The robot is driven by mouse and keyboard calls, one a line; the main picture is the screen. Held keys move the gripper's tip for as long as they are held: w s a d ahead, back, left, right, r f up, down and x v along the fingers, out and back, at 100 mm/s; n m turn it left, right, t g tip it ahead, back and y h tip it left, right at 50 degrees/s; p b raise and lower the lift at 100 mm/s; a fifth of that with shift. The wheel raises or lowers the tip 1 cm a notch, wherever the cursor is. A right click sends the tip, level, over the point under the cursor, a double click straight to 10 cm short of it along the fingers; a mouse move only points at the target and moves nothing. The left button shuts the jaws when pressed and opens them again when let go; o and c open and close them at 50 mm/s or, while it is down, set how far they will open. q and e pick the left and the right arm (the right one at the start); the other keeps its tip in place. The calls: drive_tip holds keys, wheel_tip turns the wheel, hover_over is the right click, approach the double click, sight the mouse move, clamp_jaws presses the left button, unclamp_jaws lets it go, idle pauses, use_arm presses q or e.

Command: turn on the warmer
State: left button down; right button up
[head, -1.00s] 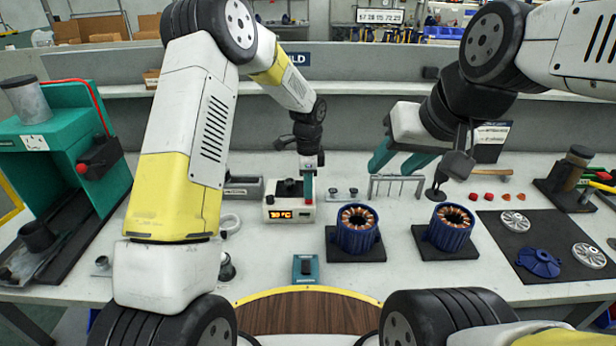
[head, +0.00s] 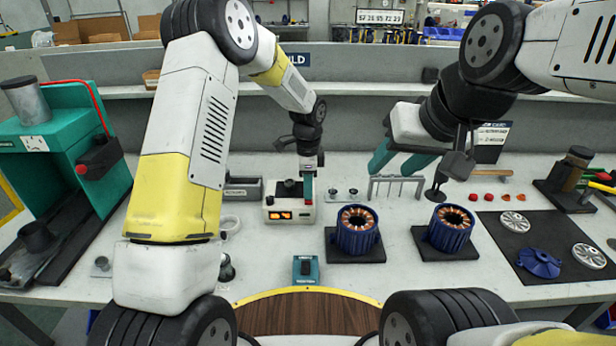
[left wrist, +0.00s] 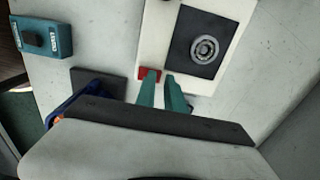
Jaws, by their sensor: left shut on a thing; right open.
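The warmer (head: 291,215) is a white box on the bench with orange lit patches on its front; I cannot read any digits there. In the left wrist view its white top (left wrist: 224,9) carries a dark plate (left wrist: 187,54) with a metal bearing ring (left wrist: 204,48) on it. A red switch (left wrist: 149,74) sits at the warmer's edge. My left gripper (head: 308,190) points down at the warmer's right side. In the left wrist view its teal fingers (left wrist: 162,88) are at the switch and shut on it. My right gripper (head: 396,165) is open and empty above the bench.
Two blue stators (head: 357,230) (head: 449,227) stand on dark pads right of the warmer. A wire rack (head: 397,186) is below my right gripper. A small teal box (head: 306,268) is at the front, and a green press (head: 65,150) at the left.

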use_arm(q)
drive_tip(key=shift+s+a+f, duration=0.2)
drive_tip(key=shift+s+f, duration=0.15)
drive_tip(key=shift+f, duration=0.3)
drive_tip(key=shift+s, duration=0.7)
wheel_tip(320, 180, up, 9)
drive_tip(key=w, duration=0.1)
drive_tip(key=shift+d, duration=0.2)
drive_tip(key=shift+r, duration=0.1)
